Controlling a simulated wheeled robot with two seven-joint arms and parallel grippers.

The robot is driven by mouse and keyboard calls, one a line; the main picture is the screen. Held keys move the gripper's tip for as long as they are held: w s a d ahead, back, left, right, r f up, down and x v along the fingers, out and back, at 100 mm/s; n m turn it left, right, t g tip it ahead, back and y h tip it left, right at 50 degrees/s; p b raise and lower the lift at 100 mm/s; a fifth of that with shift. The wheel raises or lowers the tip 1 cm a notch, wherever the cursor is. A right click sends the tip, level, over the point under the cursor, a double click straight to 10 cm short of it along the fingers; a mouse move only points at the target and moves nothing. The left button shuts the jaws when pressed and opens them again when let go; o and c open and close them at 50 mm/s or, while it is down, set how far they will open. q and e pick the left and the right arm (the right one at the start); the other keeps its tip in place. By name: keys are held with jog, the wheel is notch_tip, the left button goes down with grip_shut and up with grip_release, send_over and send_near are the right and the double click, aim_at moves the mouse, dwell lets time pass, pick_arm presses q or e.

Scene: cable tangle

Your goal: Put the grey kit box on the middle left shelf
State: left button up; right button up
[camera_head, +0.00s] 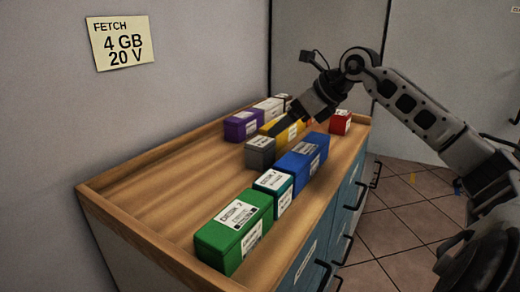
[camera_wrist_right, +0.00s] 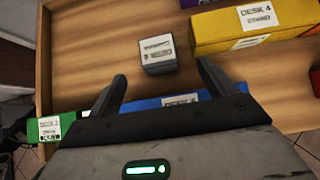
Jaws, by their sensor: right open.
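The grey kit box (camera_head: 260,151) is a small box with a white label, standing on the wooden top of a cabinet beside a yellow box. It also shows in the right wrist view (camera_wrist_right: 157,54), just beyond the fingertips. My right gripper (camera_head: 278,128) reaches in from the right above the boxes, pointing down toward the grey box. In the wrist view its two fingers (camera_wrist_right: 163,77) are spread and empty, with the grey box ahead of the gap. My left gripper is out of view. No middle left shelf is visible.
Yellow (camera_head: 282,130), purple (camera_head: 242,125) and red (camera_head: 340,122) boxes stand farther back. The left part of the rimmed wooden top (camera_head: 165,185) is clear. A note (camera_head: 120,42) hangs on the wall.

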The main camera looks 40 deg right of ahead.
aim_at(262, 142)
jog(key=shift+a+p+x, duration=0.15)
jog(key=shift+p+x, duration=0.45)
jog(key=shift+x, duration=1.6)
jog(key=shift+a+p+x, duration=0.1)
jog(key=shift+p+x, duration=0.45)
jog(key=shift+x, duration=1.6)
jog(key=shift+r, duration=0.1)
jog(key=c, duration=1.2)
